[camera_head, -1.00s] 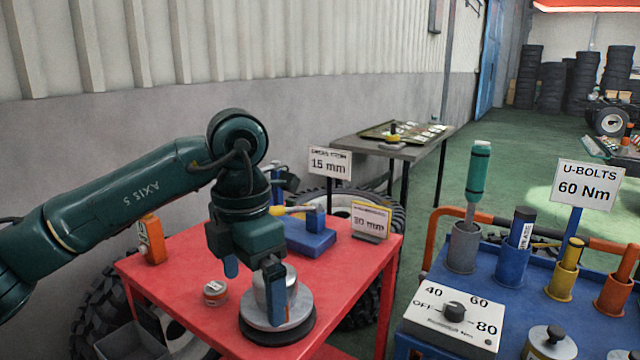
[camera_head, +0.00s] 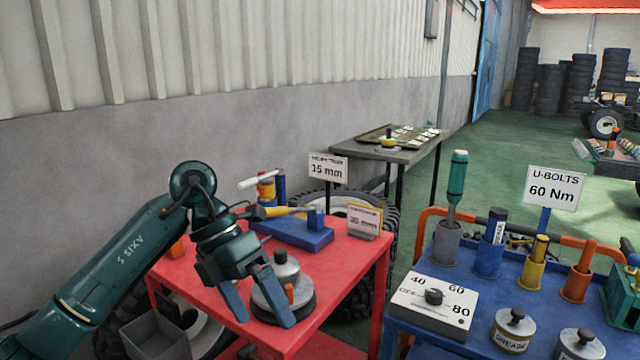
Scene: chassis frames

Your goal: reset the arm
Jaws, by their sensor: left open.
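My left arm comes in from the left, dark green and marked AXIS 5. My left gripper (camera_head: 258,312) hangs over the front part of the red table, its two blue-grey fingers spread apart. Nothing is held between them. One finger partly covers this base. Whether the finger touches it I cannot tell. My right gripper is not in view.
The red table (camera_head: 353,262) also bears a blue block fixture (camera_head: 300,236) and a 30 mm sign (camera_head: 364,220). A blue cart (camera_head: 400,326) at right carries a dial box (camera_head: 433,302), tool holders and tins. A grey bin (camera_head: 155,336) sits at lower left.

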